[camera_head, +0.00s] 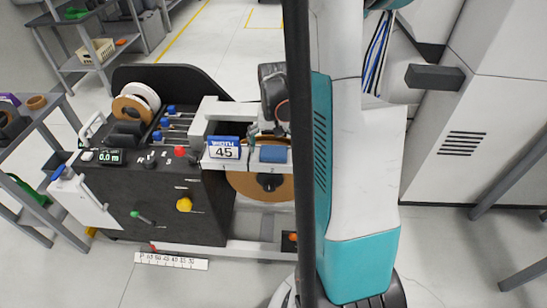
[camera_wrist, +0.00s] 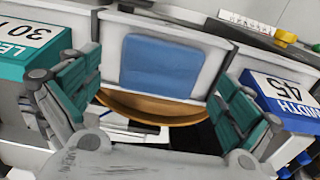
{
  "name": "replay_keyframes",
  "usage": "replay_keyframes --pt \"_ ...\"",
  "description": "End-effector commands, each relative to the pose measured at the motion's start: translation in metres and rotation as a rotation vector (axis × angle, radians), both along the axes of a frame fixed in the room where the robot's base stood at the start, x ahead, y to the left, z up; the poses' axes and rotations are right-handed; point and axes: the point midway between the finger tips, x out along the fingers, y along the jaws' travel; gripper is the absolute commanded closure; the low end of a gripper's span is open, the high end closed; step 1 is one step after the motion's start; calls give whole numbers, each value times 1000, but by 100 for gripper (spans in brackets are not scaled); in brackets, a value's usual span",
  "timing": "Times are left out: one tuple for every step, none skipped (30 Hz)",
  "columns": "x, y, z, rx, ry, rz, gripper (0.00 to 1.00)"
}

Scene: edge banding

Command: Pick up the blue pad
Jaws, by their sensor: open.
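The blue pad (camera_wrist: 162,66) is a rounded rectangle on the face of a white panel, between my two fingers in the wrist view. In the head view the blue pad (camera_head: 273,154) is at the machine's front, right of the "WIDTH 45" sign. My gripper (camera_wrist: 158,82) is open, with one teal-padded finger left of the pad and one right of it. Nothing is held, and the fingers look apart from the pad. In the head view my arm and a dark upright hide much of the area right of the pad.
The "WIDTH 45" sign (camera_wrist: 285,98) is close to the right finger, and a teal sign (camera_wrist: 35,40) is close to the left finger. A brown roll (camera_head: 248,186) is below the pad. A grey table (camera_head: 62,108) stands at left.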

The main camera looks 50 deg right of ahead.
Motion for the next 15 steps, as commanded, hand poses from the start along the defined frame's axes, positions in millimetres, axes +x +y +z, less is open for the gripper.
replay_keyframes --pt "0 0 -9 0 0 0 2" --pt "0 0 -11 0 0 0 2" --pt "0 0 -13 0 0 0 2" --pt "0 0 -14 0 0 0 2" --pt "0 0 -13 0 0 0 2" --pt "0 0 -13 0 0 0 2" --pt "0 0 -12 0 0 0 2" --pt "0 0 -12 0 0 0 2" --pt "0 0 -12 0 0 0 2" --pt "0 0 -12 0 0 0 6" --pt "0 0 -12 0 0 0 13" --pt "0 0 -12 0 0 0 22" --pt "0 0 -12 0 0 0 28" --pt "0 0 -12 0 0 0 33" --pt "0 0 -12 0 0 0 40"
